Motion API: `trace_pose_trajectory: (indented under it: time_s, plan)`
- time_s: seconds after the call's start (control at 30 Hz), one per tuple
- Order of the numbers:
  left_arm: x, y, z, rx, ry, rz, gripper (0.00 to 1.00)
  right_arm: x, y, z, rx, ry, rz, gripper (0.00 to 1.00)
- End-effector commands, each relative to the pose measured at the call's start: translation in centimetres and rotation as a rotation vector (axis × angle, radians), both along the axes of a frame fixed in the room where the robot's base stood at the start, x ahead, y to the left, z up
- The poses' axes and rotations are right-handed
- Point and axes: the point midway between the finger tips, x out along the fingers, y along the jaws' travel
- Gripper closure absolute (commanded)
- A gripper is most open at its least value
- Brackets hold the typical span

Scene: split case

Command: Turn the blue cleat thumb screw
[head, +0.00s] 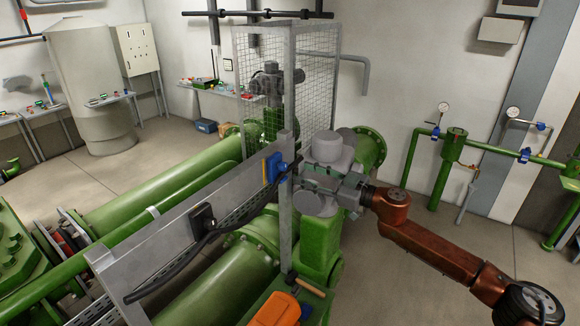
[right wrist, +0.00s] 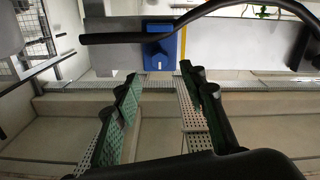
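The blue cleat (head: 274,168) is fixed on the side of a grey metal beam (head: 180,232), with a yellow part on its left edge. In the right wrist view the blue cleat (right wrist: 174,48) lies beyond the fingertips, with a raised blue thumb screw (right wrist: 157,50) in its middle. A black cable (right wrist: 110,39) ends across it. My right gripper (right wrist: 158,82) is open and empty, its two green-padded fingers pointing at the cleat with a gap left. My left gripper is not in view.
A grey upright post (head: 285,220) and a wire mesh cage (head: 318,70) stand close to the right gripper. Thick green pipes (head: 150,195) run below the beam. An orange object (head: 275,310) lies at the bottom.

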Motion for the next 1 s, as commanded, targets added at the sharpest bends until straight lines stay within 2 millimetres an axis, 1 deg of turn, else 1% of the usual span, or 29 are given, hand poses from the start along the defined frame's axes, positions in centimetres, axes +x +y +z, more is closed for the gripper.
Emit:
trace_pose_trajectory:
  time_s: [0.03,0.2,0.4,0.53,0.77,1.0]
  plan:
    - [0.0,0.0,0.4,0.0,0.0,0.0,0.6,0.4,0.8,0.2,0.002,0.0,0.002,0.62]
    - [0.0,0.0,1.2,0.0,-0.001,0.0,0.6,1.9,3.1,0.2,0.001,-0.001,0.001,0.62]
    - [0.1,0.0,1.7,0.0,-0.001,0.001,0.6,3.2,4.9,0.1,0.0,-0.001,0.0,0.62]
    - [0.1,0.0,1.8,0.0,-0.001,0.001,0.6,3.5,5.4,0.1,0.0,-0.002,-0.001,0.62]
    - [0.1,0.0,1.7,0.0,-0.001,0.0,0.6,3.6,5.4,0.0,0.0,-0.002,-0.001,0.62]
    - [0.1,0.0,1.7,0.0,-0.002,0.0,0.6,3.6,5.3,0.0,0.0,-0.002,-0.001,0.77]
